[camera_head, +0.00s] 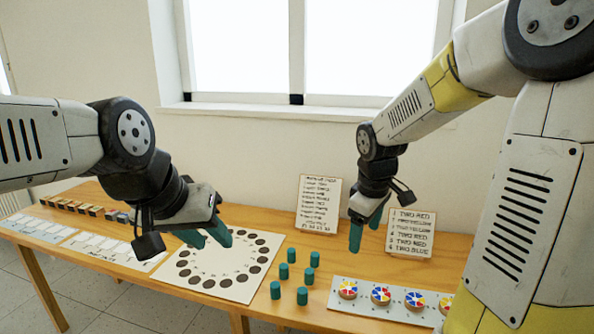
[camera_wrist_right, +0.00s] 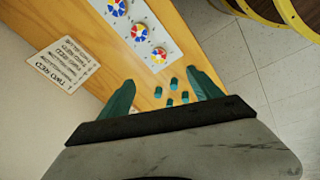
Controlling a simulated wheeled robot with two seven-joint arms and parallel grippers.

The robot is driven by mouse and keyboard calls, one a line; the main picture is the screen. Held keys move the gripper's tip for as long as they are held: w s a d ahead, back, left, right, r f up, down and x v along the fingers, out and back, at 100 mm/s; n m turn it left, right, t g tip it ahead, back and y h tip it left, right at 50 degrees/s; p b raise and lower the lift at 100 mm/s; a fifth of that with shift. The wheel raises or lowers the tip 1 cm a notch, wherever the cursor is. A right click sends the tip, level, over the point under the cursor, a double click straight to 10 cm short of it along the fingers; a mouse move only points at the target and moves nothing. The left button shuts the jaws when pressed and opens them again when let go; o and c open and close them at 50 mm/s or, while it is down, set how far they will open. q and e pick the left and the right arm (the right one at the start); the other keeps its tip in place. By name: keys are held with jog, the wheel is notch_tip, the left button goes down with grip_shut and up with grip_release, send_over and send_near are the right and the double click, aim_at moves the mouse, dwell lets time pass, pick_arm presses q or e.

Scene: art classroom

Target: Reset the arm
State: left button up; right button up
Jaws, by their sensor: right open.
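My left gripper (camera_head: 211,242) hangs above the white board with a ring of dark round spots (camera_head: 222,264). Its two teal fingers are apart with nothing seen between them. My right gripper (camera_head: 364,236) hangs pointing down, right of the loose teal cylinders and in front of the upright cards. Its teal fingers are apart and empty; the right wrist view shows them spread (camera_wrist_right: 162,84), with several teal cylinders on the table beyond. No object is held by either gripper.
Several teal cylinders (camera_head: 302,296) stand on the wooden table (camera_head: 262,310). A white strip with coloured discs (camera_head: 396,304) lies at right. Two written cards (camera_head: 319,203) (camera_head: 409,231) stand at the back. White sheets (camera_head: 88,245) and a row of small blocks (camera_head: 78,207) lie at left.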

jog(key=s+a+r+m+t+y, duration=0.1)
jog(key=s+r+m, duration=0.3)
jog(key=s, duration=0.4)
jog(key=s+a+r+m+t+y, duration=0.1)
jog(key=s+r+m+t, duration=0.1)
jog(key=s+r+m, duration=0.3)
jog(key=s, duration=0.3)
jog(key=shift+a+r+t, duration=0.2)
jog(key=shift+r+t, duration=0.1)
jog(key=shift+r, duration=0.05)
dwell(0.7)
